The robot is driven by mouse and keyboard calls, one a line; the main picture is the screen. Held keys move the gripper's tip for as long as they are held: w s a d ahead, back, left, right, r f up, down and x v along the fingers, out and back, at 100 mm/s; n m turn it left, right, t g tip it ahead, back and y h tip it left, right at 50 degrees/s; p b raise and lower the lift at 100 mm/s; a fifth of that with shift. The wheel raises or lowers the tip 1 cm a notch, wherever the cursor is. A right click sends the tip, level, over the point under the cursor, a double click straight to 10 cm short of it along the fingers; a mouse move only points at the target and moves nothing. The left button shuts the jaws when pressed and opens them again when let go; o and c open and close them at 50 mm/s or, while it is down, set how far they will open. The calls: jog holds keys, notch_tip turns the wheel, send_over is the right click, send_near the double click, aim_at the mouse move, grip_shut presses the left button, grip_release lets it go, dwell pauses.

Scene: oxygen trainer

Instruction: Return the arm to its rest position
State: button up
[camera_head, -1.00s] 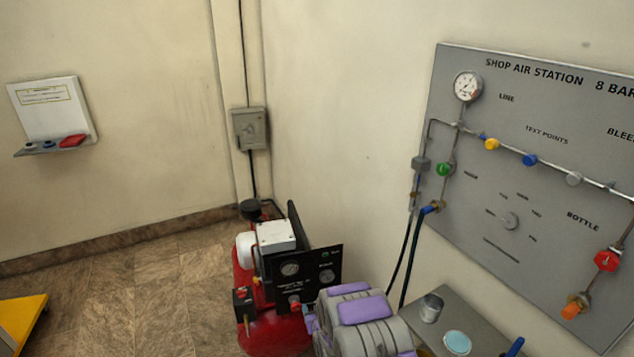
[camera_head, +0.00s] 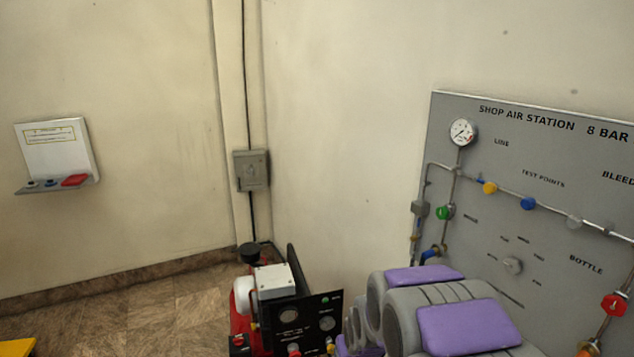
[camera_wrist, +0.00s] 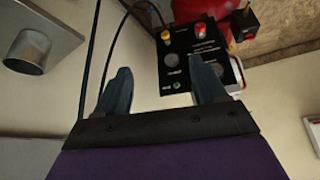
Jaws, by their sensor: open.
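In the head view my own arm, grey with purple pads, rises at the lower middle and right, in front of the panel's lower left part. My gripper (camera_wrist: 160,88) shows in the wrist view, with two blue-grey fingers spread wide apart and nothing between them. It is open and empty. The gripper itself cannot be made out in the head view. Beyond the fingers in the wrist view is the black control panel of the compressor (camera_wrist: 188,58), seen at an odd tilt.
The red compressor (camera_head: 277,284) stands on the floor near the corner. The grey air station panel (camera_head: 560,150) hangs on the right wall. A small wall shelf (camera_head: 60,182) is at the left. In the wrist view a metal cup (camera_wrist: 28,52) sits on a grey shelf.

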jog(key=s+d+r+g, duration=0.1)
jog(key=s+r, duration=0.3)
jog(key=s, duration=0.8)
jog(key=s+d+r+m+g, duration=0.1)
jog(key=s+r, duration=0.4)
jog(key=s, duration=0.8)
jog(key=s+d+r+g, duration=0.3)
jog(key=s+r+g, duration=0.1)
jog(key=s, duration=0.9)
jog(key=shift+s+r+m+g, duration=0.2)
jog(key=shift+r+m+g, duration=0.1)
jog(key=shift+g, duration=0.3)
dwell(0.4)
